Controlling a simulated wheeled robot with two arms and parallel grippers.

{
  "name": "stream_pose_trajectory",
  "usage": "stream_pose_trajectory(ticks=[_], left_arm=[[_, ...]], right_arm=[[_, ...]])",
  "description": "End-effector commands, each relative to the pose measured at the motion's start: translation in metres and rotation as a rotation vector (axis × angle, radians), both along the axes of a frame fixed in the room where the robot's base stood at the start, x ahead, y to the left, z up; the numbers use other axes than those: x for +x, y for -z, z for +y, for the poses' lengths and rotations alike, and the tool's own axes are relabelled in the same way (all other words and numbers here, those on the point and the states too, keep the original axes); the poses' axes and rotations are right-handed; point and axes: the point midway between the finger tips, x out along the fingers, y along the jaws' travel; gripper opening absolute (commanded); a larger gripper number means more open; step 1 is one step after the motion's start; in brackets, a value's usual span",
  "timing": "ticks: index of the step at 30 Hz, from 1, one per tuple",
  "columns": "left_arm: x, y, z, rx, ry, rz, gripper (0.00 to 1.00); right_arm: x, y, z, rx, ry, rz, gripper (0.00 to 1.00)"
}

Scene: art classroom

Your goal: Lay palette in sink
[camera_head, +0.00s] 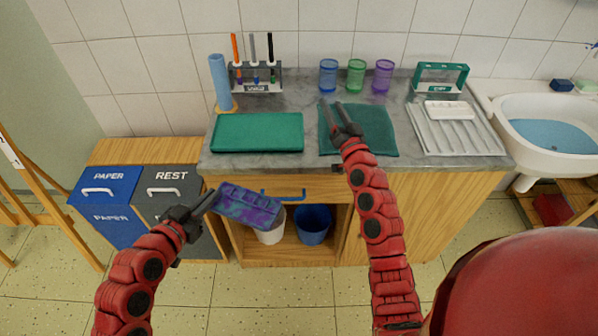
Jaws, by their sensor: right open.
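A blue and purple paint-covered slab (247,206), which looks like a palette, is held tilted in front of the counter's left part. My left gripper (207,203) is shut on its left edge. My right gripper (339,112) is open and empty over the dark teal cloth (375,142) on the counter; I cannot tell if it touches the cloth. The white sink (507,105) is at the far right with blue water (552,134) in it. A small white tray-like piece (448,110) lies on the white ribbed drainer (455,139).
Bins (104,195) stand left. Buckets (313,225) sit below. An easel (45,205) is far left.

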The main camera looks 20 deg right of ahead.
Motion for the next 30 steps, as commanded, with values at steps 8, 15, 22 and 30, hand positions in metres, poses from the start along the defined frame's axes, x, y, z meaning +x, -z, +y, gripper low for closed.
stream_pose_trajectory(ticks=[8, 15, 22, 30], left_arm=[[0.0, 0.0, 0.0, 0.0, 0.0, 0.0, 0.0], [0.0, 0.0, 0.0, -0.001, 0.0, -0.001, 0.0], [0.0, 0.0, 0.0, -0.001, 0.0, -0.001, 0.0], [0.0, 0.0, 0.0, -0.001, 0.0, -0.001, 0.0]], right_arm=[[-0.009, -0.021, 0.082, -0.09, -0.455, 0.232, 0.5], [-0.084, -0.02, 0.143, -0.323, -0.86, 0.433, 0.5], [-0.156, -0.005, 0.156, -0.54, -1.1, 0.577, 0.5], [-0.176, 0.008, 0.165, -0.608, -1.172, 0.624, 0.5]])
